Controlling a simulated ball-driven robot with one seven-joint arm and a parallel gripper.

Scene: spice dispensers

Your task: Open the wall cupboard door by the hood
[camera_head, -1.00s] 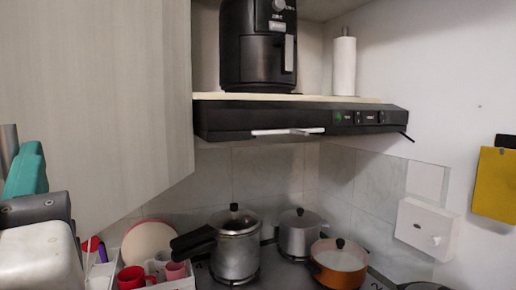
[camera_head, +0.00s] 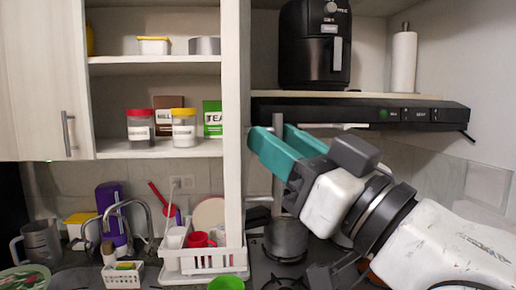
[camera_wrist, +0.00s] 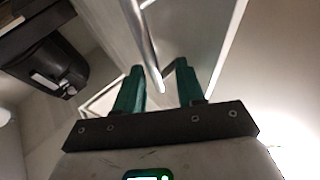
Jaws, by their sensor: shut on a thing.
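The wall cupboard door (camera_head: 234,110) by the hood stands open and shows nearly edge-on in the head view, with the cupboard's shelves uncovered to its left. My gripper (camera_head: 270,138), with teal fingers, is on the right side of the door, just in front of the hood (camera_head: 420,112). It is shut on the door's metal handle (camera_head: 260,199). In the wrist view the handle (camera_wrist: 150,55) runs down between the two fingers (camera_wrist: 158,82), with the pale door face behind it. The fingers hide part of the handle in the head view.
Jars (camera_head: 183,127) stand on the open shelf. A black air fryer (camera_head: 314,50) and a paper roll (camera_head: 403,62) stand above the hood. A white dish rack (camera_head: 205,262) sits below the door, and a pot (camera_head: 287,240) is on the stove below my gripper.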

